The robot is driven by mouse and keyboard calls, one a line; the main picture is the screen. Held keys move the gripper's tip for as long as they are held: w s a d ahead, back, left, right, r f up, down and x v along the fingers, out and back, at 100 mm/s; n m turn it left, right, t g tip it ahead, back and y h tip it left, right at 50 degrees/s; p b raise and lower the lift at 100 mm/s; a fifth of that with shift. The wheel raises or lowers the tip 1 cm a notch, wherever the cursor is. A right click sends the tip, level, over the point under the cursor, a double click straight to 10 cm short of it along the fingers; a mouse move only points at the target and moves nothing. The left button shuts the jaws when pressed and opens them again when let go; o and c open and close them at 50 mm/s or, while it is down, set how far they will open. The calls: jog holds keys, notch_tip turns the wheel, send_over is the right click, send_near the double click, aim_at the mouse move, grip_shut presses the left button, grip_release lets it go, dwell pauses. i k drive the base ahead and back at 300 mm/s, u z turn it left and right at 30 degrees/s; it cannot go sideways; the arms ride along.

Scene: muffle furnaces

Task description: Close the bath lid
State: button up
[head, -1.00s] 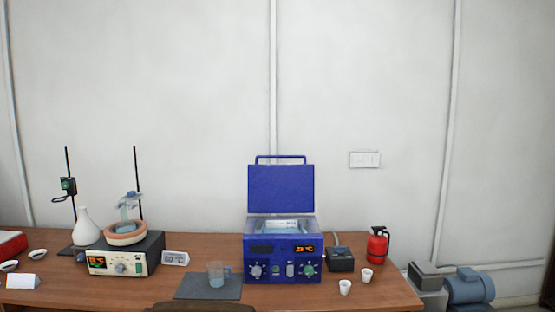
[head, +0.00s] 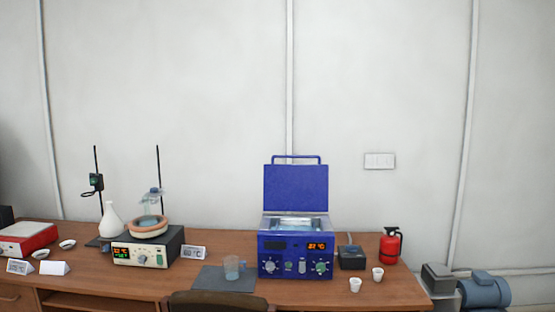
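The blue bath (head: 296,256) stands on the wooden table, right of the middle of the head view. Its front has knobs and a lit orange display. The blue bath lid (head: 296,188) stands upright, open, at the back of the bath, with a bar handle (head: 296,157) along its top edge. The opening below the lid looks pale inside. My gripper is not in view.
A beaker (head: 233,267) stands on a dark mat (head: 207,279) left of the bath. A black box (head: 351,258), a red extinguisher (head: 390,245) and two white cups (head: 355,285) are to its right. A chair back (head: 222,301) is in front of the table.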

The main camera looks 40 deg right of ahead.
aim_at(287, 188)
jog(key=u, duration=0.6)
jog(key=k, duration=0.9)
jog(key=z, duration=1.45)
jog(key=i, duration=1)
jog(key=z, duration=0.05)
